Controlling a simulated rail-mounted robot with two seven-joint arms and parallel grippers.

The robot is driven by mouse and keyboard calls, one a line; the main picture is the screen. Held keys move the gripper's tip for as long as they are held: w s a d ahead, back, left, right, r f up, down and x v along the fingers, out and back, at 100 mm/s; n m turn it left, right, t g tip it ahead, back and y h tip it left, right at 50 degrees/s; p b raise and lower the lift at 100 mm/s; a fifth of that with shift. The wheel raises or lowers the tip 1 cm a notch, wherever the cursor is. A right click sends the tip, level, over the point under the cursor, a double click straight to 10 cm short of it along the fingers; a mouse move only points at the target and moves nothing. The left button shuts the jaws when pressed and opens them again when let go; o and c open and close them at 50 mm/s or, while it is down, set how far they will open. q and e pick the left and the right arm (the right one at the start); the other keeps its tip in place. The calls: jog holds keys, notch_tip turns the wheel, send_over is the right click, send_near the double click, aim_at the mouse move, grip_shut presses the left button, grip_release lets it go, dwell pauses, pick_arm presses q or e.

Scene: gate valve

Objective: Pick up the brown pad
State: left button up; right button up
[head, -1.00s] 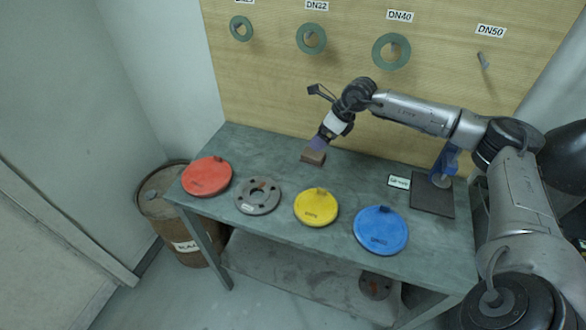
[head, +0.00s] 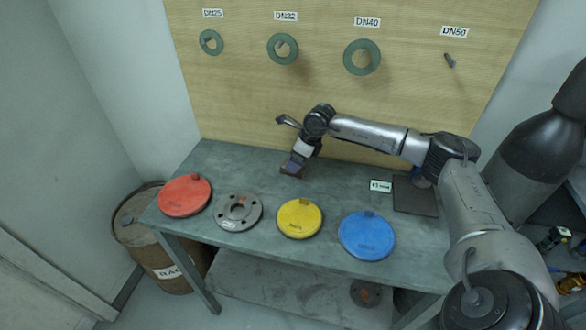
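My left gripper is not in view.
A red disc (head: 185,194), grey flange (head: 238,211), yellow disc (head: 299,219) and blue disc (head: 366,236) line the table's front. A dark mat (head: 415,196) lies at the right. Green rings (head: 362,57) hang on the back board. A rusty barrel (head: 150,240) stands at left.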

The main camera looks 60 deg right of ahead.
jog(key=shift+b+x, duration=0.3)
jog(key=shift+x, duration=2)
jog(key=shift+s+d, duration=0.1)
jog(key=shift+d, duration=0.05)
jog(key=c, duration=1)
